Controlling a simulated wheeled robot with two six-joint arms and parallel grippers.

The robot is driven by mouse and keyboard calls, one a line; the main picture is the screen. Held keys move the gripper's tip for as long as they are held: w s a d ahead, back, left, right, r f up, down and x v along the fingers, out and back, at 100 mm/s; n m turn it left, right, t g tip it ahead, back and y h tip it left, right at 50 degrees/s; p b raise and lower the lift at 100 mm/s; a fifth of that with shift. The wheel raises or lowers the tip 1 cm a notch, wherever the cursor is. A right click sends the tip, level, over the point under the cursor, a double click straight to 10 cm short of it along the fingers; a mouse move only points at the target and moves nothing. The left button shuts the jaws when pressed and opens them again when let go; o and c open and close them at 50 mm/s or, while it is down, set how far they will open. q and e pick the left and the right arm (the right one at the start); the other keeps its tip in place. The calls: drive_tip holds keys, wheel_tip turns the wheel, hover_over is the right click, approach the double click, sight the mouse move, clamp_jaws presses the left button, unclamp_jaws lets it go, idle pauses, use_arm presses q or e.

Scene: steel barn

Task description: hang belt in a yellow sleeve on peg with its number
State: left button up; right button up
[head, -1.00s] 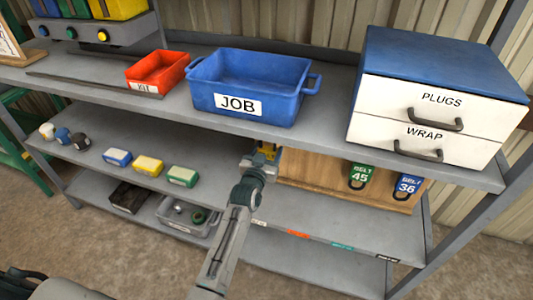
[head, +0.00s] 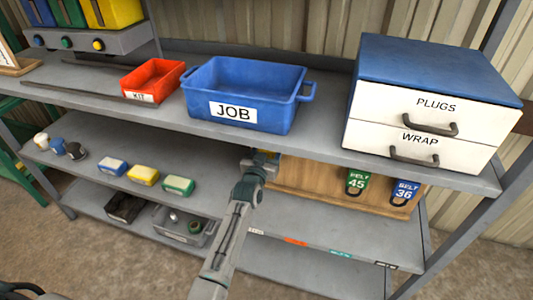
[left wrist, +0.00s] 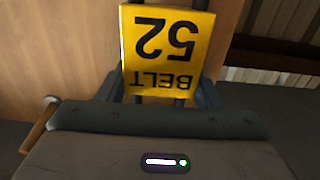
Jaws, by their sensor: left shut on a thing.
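My left gripper (head: 261,162) is at the left part of the wooden board (head: 310,178) under the upper shelf. It is shut on the yellow sleeve (left wrist: 168,50), which reads BELT 52 upside down in the left wrist view. Dark belt strands show above and below the sleeve there. In the head view the sleeve is almost wholly hidden by the gripper. I cannot tell whether the belt touches a peg. A green sleeve marked BELT 45 (head: 356,180) and a blue one marked BELT 36 (head: 404,190) hang at the board's right. My right gripper is not in view.
The upper shelf edge (head: 330,160) runs close above my gripper. It carries a blue JOB bin (head: 237,92), a red KIT tray (head: 150,80) and a PLUGS and WRAP drawer cabinet (head: 425,105). Coloured boxes (head: 143,175) stand left on the middle shelf. The shelf before the board is clear.

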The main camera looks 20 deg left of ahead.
use_arm(q)
drive_tip(key=shift+w, duration=0.3)
drive_tip(key=shift+r, duration=0.1)
drive_tip(key=shift+f+b, duration=0.3)
drive_tip(key=shift+f, duration=0.3)
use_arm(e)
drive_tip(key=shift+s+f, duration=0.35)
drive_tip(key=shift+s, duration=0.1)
use_arm(q)
drive_tip(key=o, duration=1.1)
